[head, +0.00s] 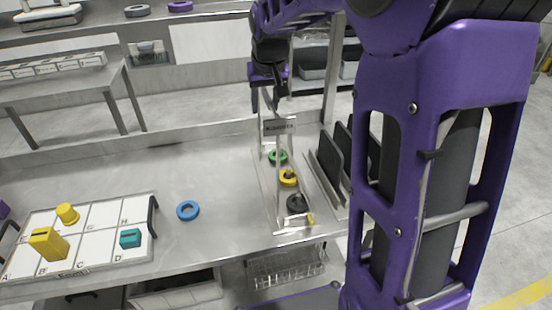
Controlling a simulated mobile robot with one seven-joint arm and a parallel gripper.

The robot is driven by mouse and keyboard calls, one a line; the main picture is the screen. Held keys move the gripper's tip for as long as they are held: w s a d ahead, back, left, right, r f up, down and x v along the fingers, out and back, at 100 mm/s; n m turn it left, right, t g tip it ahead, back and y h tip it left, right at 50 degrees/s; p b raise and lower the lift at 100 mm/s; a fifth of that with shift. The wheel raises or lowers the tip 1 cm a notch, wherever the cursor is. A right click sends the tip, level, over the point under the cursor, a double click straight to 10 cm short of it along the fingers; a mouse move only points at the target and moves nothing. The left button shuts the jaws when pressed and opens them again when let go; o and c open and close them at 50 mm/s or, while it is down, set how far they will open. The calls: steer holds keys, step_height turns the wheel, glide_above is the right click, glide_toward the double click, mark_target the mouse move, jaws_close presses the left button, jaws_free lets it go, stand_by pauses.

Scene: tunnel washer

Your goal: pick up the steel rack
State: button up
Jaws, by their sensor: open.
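What looks like the steel rack (278,127) stands on the metal bench, right of centre in the head view. It is a narrow frame with an upright end and a small dark-lettered plate at its far end. A green ring, a yellow ring and a black ring lie in a row along its base. My gripper (268,103) is above its far end, fingers pointing down. It is open and holds nothing. I cannot tell whether the fingers touch the frame.
Dark upright panels (331,155) stand just right of the rack. A blue ring (188,210) lies on open bench to the left. A lettered tray (97,215) with yellow and teal pieces is at far left. A wire basket (290,268) sits below the bench.

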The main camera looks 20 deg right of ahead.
jaws_close()
stand_by(1.4)
steer(key=shift+w+r, duration=0.1)
steer(key=shift+r, duration=0.15)
